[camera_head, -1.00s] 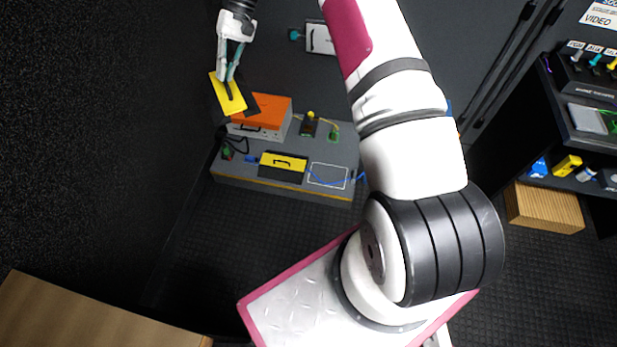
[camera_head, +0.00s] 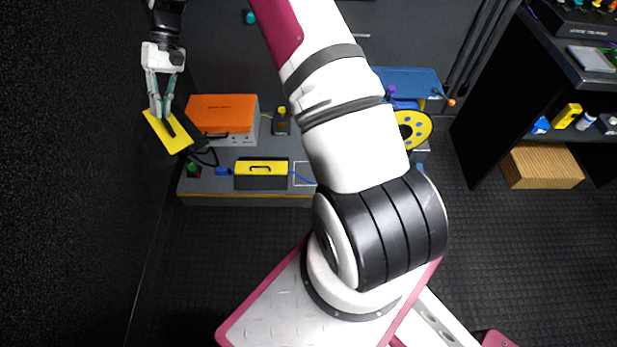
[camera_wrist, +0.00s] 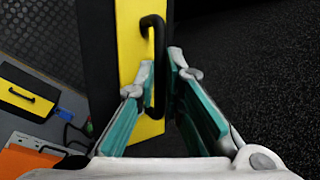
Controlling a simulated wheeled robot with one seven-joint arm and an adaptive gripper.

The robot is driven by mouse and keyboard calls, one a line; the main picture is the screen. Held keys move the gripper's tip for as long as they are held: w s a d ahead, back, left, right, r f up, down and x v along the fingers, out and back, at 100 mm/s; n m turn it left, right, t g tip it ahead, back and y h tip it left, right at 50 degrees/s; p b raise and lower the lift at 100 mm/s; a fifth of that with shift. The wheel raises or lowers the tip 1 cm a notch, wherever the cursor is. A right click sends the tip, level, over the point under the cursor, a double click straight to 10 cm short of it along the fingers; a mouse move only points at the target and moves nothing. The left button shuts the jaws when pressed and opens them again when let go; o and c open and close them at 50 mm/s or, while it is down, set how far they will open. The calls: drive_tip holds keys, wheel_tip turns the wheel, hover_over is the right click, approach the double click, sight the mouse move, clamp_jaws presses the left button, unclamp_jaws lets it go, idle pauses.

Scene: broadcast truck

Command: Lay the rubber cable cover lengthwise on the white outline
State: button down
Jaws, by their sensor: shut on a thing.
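My gripper (camera_head: 161,112) is shut on the black handle of a rubber cable cover (camera_head: 168,138), a yellow and black panel. The cover hangs tilted in the air at the left, beside the orange case. In the wrist view, the fingers (camera_wrist: 160,85) pinch the handle, and the cover's yellow face (camera_wrist: 130,50) fills the middle. A second yellow and black cover (camera_head: 262,184) lies on the grey bench. The white outline (camera_head: 303,163) is on the bench just right of that cover, its right part hidden behind my arm.
An orange-topped case (camera_head: 222,110) stands on the grey bench (camera_head: 225,199), near the held cover. A blue cable (camera_head: 302,180) runs by the outline. A yellow reel (camera_head: 418,128) is right of my arm. A dark wall is close on the left.

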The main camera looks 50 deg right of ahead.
drive_tip(key=s+d+f+m+b, duration=0.1)
drive_tip(key=s+f+b, duration=0.1)
drive_tip(key=f+b, duration=1.25)
drive_tip(key=s+f+b, duration=0.2)
drive_tip(key=f+b, duration=1.2)
drive_tip(key=f, duration=0.1)
drive_tip(key=w+d+f+m+t+h, duration=0.1)
drive_tip(key=d+f+m+t, duration=0.3)
drive_tip(key=d+f+m, duration=0.6)
drive_tip(key=w+d+f+m+t+h, duration=0.2)
drive_tip(key=d+f+m+t, duration=0.3)
drive_tip(key=d, duration=1)
drive_tip(key=s+d+f+m+h, duration=0.3)
drive_tip(key=s+d+f+m, duration=0.2)
drive_tip(key=d, duration=0.5)
drive_tip(key=s+d+f+m+h, duration=0.4)
drive_tip(key=s+d+m, duration=0.1)
drive_tip(key=d, duration=0.5)
drive_tip(key=f+b, duration=0.1)
drive_tip(key=f, duration=0.2)
drive_tip(key=f+b, duration=0.1)
drive_tip(key=f, duration=0.2)
drive_tip(key=f+b, duration=0.1)
drive_tip(key=f, duration=0.3)
drive_tip(key=shift+s+a+b, duration=0.1)
drive_tip(key=shift+s+b, duration=0.15)
drive_tip(key=shift+b, duration=0.15)
